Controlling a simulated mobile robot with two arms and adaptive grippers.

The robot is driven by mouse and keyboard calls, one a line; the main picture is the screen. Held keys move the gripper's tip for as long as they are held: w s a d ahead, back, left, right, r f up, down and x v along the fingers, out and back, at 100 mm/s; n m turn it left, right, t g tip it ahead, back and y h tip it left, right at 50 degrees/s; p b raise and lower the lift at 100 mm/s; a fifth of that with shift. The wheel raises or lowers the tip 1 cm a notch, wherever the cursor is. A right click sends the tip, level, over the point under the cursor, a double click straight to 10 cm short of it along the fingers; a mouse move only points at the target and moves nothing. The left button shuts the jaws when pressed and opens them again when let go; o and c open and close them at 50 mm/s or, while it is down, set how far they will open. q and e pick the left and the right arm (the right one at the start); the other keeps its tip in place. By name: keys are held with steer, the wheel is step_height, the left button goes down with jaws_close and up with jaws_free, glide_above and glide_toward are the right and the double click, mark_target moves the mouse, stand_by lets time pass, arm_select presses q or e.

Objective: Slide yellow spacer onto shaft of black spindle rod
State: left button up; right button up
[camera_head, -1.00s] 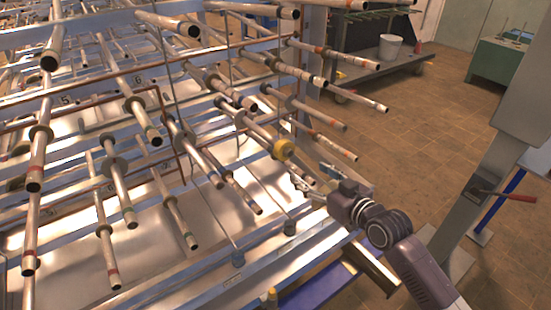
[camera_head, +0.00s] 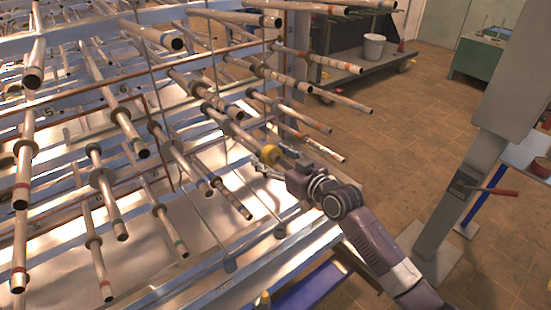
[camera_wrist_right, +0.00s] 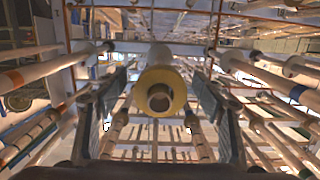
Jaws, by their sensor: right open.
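The yellow spacer (camera_head: 271,154) sits around a rod near its free end, on the right side of the rack. In the right wrist view the spacer (camera_wrist_right: 143,92) is a ring facing the camera, with the rod's hollow end (camera_wrist_right: 159,100) at its centre. That rod looks pale metallic; I cannot pick out a clearly black rod. My right gripper (camera_head: 267,166) is at the spacer, partly hiding it. In the wrist view its two fingers (camera_wrist_right: 160,112) stand wide apart, one on each side of the spacer, not visibly touching it. My left gripper is not in view.
Many parallel rods with collars (camera_head: 101,178) stick out of the rack close around the right gripper. Metal rails (camera_head: 215,290) run below it. A grey post (camera_head: 465,170) with a red handle stands at right. Open tiled floor (camera_head: 400,130) lies between post and rack.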

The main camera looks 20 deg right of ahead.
mark_target(278, 159)
steer(key=c, duration=1.2)
steer(key=shift+b+x, duration=1)
steer(key=shift+x, duration=1.25)
steer(key=shift+c, duration=0.2)
steer(key=shift+b+x, duration=0.95)
steer(key=shift+x, duration=0.75)
steer(key=o, duration=1.2)
steer(key=shift+w+r, duration=0.1)
steer(key=shift+r, duration=0.1)
steer(key=v, duration=1.2)
